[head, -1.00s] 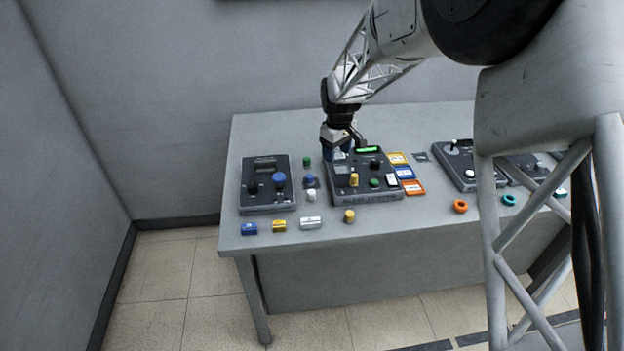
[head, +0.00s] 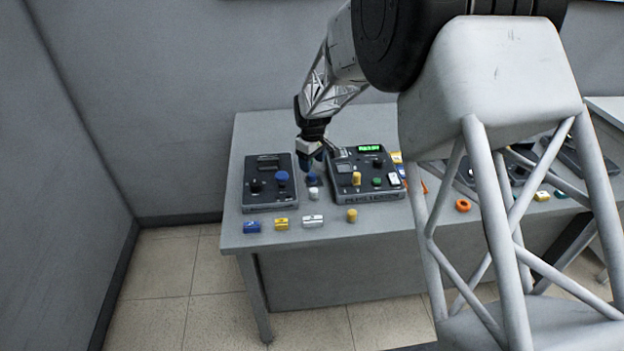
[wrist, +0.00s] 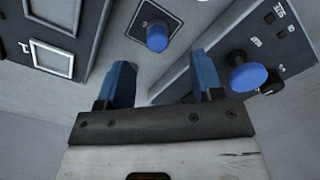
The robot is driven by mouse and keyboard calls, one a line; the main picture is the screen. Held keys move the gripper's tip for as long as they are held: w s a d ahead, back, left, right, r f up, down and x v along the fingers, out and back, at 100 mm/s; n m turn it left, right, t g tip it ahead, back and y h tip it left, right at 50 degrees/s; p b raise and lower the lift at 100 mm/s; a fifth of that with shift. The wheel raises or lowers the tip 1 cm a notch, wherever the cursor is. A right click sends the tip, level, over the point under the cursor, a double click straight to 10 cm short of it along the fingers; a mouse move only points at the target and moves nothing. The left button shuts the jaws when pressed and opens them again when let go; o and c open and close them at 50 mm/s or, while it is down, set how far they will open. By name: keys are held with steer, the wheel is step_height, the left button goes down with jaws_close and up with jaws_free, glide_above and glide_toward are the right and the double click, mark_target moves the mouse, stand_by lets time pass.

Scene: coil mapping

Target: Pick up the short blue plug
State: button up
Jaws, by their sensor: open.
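A small blue plug (head: 312,179) stands on a little dark square base in the gap between two dark devices. In the wrist view this blue plug (wrist: 157,37) is just beyond the space between my fingertips, apart from them. A second, wider blue plug (head: 282,178) stands on the left device and shows at the right of the wrist view (wrist: 247,77). I cannot tell their heights well. My gripper (head: 312,162) is above and behind the small plug. Its two blue fingers (wrist: 161,62) are apart with nothing between them.
The left device (head: 267,200) and the device with the lit display (head: 365,193) flank the gap. A white plug (head: 315,193) stands just in front of the small blue plug. Blue (head: 252,226), yellow (head: 281,223) and white (head: 313,221) blocks lie near the table's front edge.

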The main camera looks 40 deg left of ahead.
mark_target(312, 174)
steer(key=shift+f, duration=0.75)
steer(key=shift+w+a+f, duration=0.1)
steer(key=shift+w+f, duration=0.05)
steer(key=shift+f, duration=1.15)
steer(key=shift+w+a+f, duration=0.1)
steer(key=shift+f, duration=1.15)
steer(key=c, duration=1)
steer(key=shift+r, duration=0.7)
step_height(312, 174, up, 2)
steer(key=shift+r, duration=0.1)
steer(key=s+d, duration=0.3)
steer(key=d, duration=0.1)
steer(key=s+d+r, duration=0.1)
steer(key=s+d, duration=0.6)
steer(key=d, duration=0.1)
steer(key=shift+s+r, duration=0.2)
steer(key=shift+s, duration=0.05)
